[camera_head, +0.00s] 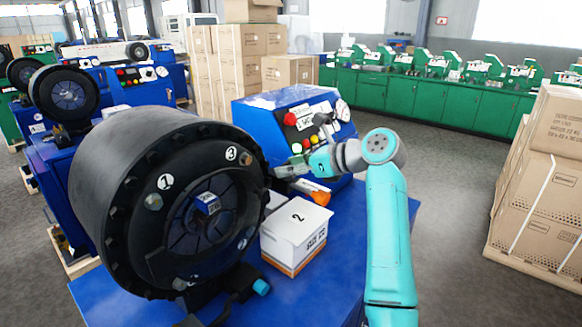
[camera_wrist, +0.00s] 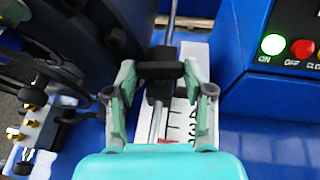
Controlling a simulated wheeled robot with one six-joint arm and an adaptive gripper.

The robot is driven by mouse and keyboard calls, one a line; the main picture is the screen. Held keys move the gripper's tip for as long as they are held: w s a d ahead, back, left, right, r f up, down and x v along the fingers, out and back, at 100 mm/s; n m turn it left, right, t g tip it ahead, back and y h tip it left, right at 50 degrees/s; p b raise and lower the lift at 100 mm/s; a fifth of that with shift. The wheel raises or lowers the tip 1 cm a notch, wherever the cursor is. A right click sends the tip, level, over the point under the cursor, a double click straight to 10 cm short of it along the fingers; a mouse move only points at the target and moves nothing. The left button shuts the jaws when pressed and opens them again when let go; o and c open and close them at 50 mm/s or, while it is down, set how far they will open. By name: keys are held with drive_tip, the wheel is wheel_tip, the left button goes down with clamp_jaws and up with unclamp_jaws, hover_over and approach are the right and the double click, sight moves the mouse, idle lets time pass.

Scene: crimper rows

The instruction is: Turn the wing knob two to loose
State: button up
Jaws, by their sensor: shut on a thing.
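In the wrist view a black wing knob (camera_wrist: 160,70) sits crosswise on a metal rod (camera_wrist: 155,124) beside a white ruler plate (camera_wrist: 185,125) with black marks and numbers. My gripper (camera_wrist: 161,82) has one finger at each end of the knob's wings and is shut on it. In the head view my gripper (camera_head: 282,172) reaches left to the gap between the big black crimper head (camera_head: 130,160) and the blue control box (camera_head: 262,122). The knob is too small and covered to make out there. No number on the knob can be read.
A white and orange carton (camera_head: 290,245) marked 2 stands on the blue bench (camera_head: 335,270) just below my gripper, with an orange object (camera_head: 321,198) behind it. A lit green button (camera_wrist: 272,45) is close on the right. Stacked cartons (camera_head: 540,190) stand at far right.

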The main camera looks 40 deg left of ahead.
drive_tip(key=shift+w+n+g+h, duration=0.2)
drive_tip(key=shift+n+g, duration=0.5)
drive_tip(key=shift+g, duration=0.15)
drive_tip(key=shift+w+n+g+h, duration=0.15)
drive_tip(key=shift+n+g+h, duration=0.05)
drive_tip(key=shift+n+g, duration=0.6)
drive_tip(key=shift+o, duration=0.3)
drive_tip(key=shift+w+a+r+n+g+h, duration=0.1)
drive_tip(key=shift+w+n+g+h, duration=0.1)
drive_tip(key=shift+n+g, duration=0.3)
drive_tip(key=shift+w+a+n+g+h, duration=0.1)
drive_tip(key=shift+n+g+h, duration=0.1)
drive_tip(key=shift+n+g, duration=0.25)
drive_tip(key=shift+s+d+n+g, duration=0.1)
drive_tip(key=shift+n+g, duration=0.25)
drive_tip(key=shift+g, duration=0.15)
drive_tip(key=shift+c, duration=0.3)
drive_tip(key=o, duration=1.2)
drive_tip(key=shift+h, duration=0.3)
drive_tip(key=shift+c, duration=0.2)
drive_tip(key=shift+f+m+t, duration=0.2)
drive_tip(key=shift+m+t, duration=0.2)
drive_tip(key=shift+t, duration=0.1)
drive_tip(key=shift+s+m+t+y, duration=0.25)
drive_tip(key=shift+m+t+y, duration=0.45)
drive_tip(key=shift+m+t, duration=0.15)
